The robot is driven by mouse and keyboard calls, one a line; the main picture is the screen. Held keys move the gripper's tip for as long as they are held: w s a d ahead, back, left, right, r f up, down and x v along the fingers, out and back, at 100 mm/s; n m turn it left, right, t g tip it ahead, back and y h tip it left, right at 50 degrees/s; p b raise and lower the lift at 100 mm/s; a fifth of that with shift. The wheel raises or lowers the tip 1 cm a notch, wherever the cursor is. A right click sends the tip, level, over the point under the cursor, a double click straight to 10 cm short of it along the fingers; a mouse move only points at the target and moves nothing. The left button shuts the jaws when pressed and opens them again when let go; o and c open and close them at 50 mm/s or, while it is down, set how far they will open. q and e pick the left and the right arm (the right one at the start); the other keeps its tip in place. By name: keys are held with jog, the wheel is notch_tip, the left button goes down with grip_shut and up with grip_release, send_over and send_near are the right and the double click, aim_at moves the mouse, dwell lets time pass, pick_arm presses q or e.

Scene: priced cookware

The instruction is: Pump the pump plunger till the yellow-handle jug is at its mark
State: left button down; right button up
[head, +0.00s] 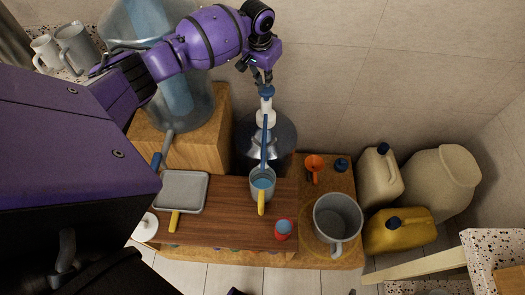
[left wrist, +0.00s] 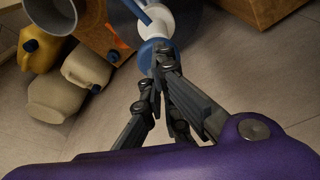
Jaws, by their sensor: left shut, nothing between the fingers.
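The pump plunger (head: 267,91) has a blue cap above a white pump body; a blue spout runs down toward the jug. The yellow-handle jug (head: 257,188) is grey, stands upright on the wooden board under the spout's end, and holds blue liquid; its mark cannot be made out. My left gripper (head: 262,78) is shut and empty, its fingertips right at the plunger's cap. In the left wrist view the fingertips (left wrist: 163,62) are together against or just over the blue cap (left wrist: 150,50); contact is unclear. My right gripper does not show.
A large water bottle (head: 205,110) stands on a wooden block behind left. A red cup (head: 284,229) is near the jug, and a big grey pot (head: 338,217) stands to the right. A grey pan (head: 181,190) lies left. Canisters (head: 400,230) stand on the floor at right.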

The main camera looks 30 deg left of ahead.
aim_at(266, 89)
pick_arm(q)
jog(key=shift+s+b+x, duration=0.2)
jog(key=shift+x, duration=0.8)
jog(key=shift+s+b+x, duration=0.15)
jog(key=shift+s+x, duration=0.05)
jog(key=shift+x, duration=0.75)
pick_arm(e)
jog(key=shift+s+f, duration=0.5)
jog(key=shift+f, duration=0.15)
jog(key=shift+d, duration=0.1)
pick_arm(q)
jog(key=shift+w+p+v, duration=0.15)
jog(key=shift+p+v, duration=0.25)
jog(key=shift+v, duration=0.25)
jog(key=shift+w+p+v, duration=0.15)
jog(key=shift+p+v, duration=0.2)
jog(key=shift+v, duration=0.35)
jog(key=shift+p+v, duration=0.45)
jog(key=shift+v, duration=0.4)
jog(key=shift+w+f, duration=0.1)
jog(key=shift+w, duration=0.05)
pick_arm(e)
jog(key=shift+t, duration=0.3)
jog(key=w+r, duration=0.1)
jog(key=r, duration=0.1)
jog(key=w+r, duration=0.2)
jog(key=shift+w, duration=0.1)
